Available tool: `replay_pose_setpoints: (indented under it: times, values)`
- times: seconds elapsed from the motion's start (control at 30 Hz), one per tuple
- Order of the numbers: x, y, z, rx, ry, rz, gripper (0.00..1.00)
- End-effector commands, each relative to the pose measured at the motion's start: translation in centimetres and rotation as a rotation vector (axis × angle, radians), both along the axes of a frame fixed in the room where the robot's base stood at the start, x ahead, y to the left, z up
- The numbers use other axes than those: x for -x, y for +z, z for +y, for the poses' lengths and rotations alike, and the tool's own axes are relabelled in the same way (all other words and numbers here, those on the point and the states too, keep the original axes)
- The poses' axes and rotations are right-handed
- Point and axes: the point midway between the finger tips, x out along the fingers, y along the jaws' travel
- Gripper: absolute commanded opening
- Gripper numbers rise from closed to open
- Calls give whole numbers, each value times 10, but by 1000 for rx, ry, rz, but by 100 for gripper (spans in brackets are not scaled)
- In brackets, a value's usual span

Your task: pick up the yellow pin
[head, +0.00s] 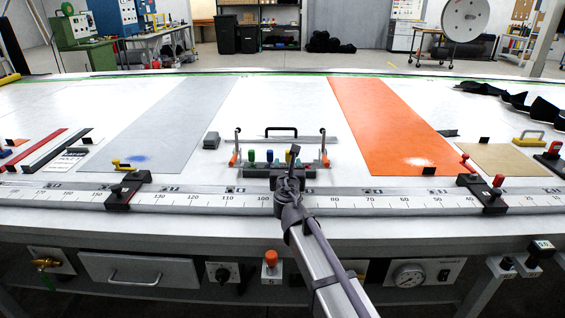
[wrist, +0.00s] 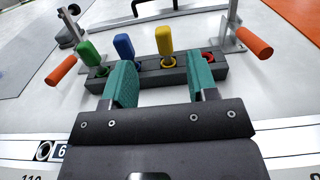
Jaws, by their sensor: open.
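The yellow pin (wrist: 164,41) stands upright in a dark block (wrist: 145,76) in the wrist view, with its thin metal shank going into the block. My gripper (wrist: 163,78) is open, with teal fingers short of the block. The yellow pin stands ahead of the gap between them, nearer the middle than the other pins. In the head view my arm's end (head: 290,165) is over the front of the block and partly hides it. The yellow pin (head: 289,156) is only partly visible there beside my arm.
A green pin (wrist: 88,52) and a blue pin (wrist: 123,46) stand left of the yellow one. A red-ringed hole (wrist: 210,57) is on its right. Orange-handled levers (wrist: 254,43) (wrist: 61,71) flank the block. A ruler rail (head: 230,200) runs along the table front.

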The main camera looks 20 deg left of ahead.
Motion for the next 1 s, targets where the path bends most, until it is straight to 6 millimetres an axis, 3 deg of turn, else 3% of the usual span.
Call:
replay_pose_setpoints:
  times: [0.1, 0.37, 0.6, 0.83, 1.0]
  values:
    - [-27, 0, 11, -2, -1, 1, 53]
    - [-42, 0, 14, -2, -2, 2, 53]
    - [-83, 0, 28, -3, -2, 2, 53]
    - [-84, -1, 27, -3, -2, 2, 53]
    - [-84, -1, 27, -3, -2, 2, 37]
